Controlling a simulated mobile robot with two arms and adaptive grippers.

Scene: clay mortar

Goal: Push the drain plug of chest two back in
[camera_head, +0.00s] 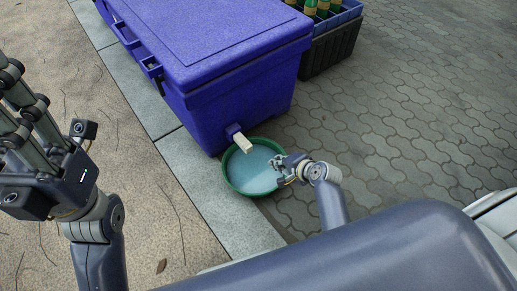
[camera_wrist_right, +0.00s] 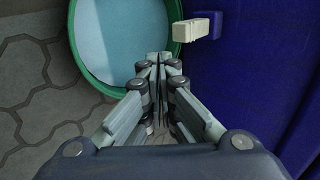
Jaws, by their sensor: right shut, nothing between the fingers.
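The blue-purple chest (camera_head: 225,60) stands at the top middle in the head view. Its pale cream drain plug (camera_head: 243,144) sticks out from a purple fitting low on the near end, above a green basin (camera_head: 228,177) of water. In the right wrist view the plug (camera_wrist_right: 193,30) is at the upper right, beside the chest's blue wall (camera_wrist_right: 255,75). My right gripper (camera_head: 279,165) is shut and empty over the basin's right side, apart from the plug; its closed fingertips (camera_wrist_right: 158,62) point toward the basin. My left gripper (camera_head: 12,105) is at the far left, its fingertips unclear.
A dark crate (camera_head: 332,47) with several green bottles stands behind the chest. A pale stone kerb (camera_head: 208,180) runs along the chest's left side, with sandy ground (camera_head: 130,150) beyond. The grey paving (camera_head: 420,110) on the right is clear.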

